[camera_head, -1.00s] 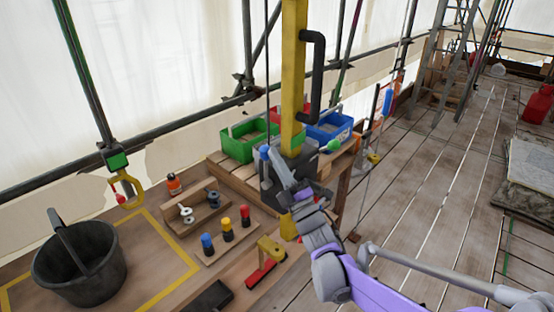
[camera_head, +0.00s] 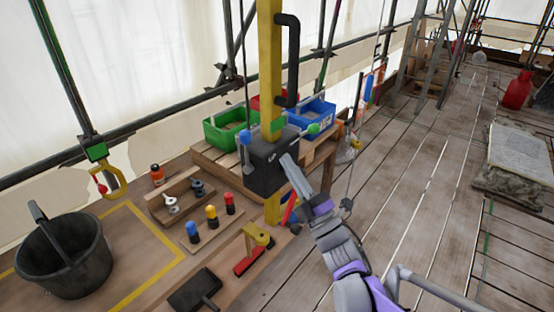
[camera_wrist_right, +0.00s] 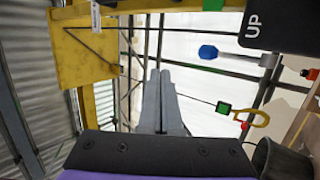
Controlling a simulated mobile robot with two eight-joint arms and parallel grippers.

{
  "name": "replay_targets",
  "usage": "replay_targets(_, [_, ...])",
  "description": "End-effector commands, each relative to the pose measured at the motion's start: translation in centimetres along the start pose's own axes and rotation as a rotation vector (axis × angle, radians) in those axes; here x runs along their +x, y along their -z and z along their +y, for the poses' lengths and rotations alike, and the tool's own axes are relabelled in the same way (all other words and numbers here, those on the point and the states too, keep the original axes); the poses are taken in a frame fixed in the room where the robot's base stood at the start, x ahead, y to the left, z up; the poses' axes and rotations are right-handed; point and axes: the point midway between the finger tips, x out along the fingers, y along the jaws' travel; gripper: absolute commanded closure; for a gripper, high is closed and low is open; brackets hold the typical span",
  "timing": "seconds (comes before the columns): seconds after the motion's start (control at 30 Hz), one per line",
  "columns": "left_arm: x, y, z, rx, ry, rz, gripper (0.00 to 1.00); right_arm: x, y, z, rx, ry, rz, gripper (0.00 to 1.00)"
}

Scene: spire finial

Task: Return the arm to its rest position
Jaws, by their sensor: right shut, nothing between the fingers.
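My right gripper (camera_head: 287,160) shows in the head view with its grey fingers in front of the black box (camera_head: 262,178) on the yellow post (camera_head: 270,65). In the right wrist view its fingers (camera_wrist_right: 158,78) are together with nothing between them. The box has a blue knob (camera_head: 245,137) at its left and a green knob (camera_head: 313,128) at its right. In the wrist view a black part marked UP (camera_wrist_right: 265,25) is at the upper right, apart from the fingers. My left gripper is in neither view.
Green (camera_head: 222,138) and blue (camera_head: 310,115) bins stand behind the box. A yellow hook (camera_head: 108,182) hangs at the left.

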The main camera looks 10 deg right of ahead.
Motion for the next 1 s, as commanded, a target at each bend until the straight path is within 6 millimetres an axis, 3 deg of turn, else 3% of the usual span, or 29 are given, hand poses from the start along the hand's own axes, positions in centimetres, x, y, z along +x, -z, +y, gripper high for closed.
replay_targets(0.5, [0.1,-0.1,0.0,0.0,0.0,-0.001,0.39,-0.8,0.0,0.5,0.005,0.003,-0.006,1.0])
replay_targets(0.67, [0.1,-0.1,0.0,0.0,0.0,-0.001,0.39,-1.4,-1.5,0.0,0.101,0.069,-0.139,1.0])
replay_targets(0.77, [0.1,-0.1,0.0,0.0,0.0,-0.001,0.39,-3.0,-3.4,-1.1,0.242,0.157,-0.324,1.0])
replay_targets(0.87, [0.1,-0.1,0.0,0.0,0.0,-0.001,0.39,-6.3,-4.8,-3.1,0.417,0.26,-0.549,1.0])
replay_targets(1.0, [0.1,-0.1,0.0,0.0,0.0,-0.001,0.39,-12.8,-4.9,-6.4,0.664,0.404,-0.869,1.0])
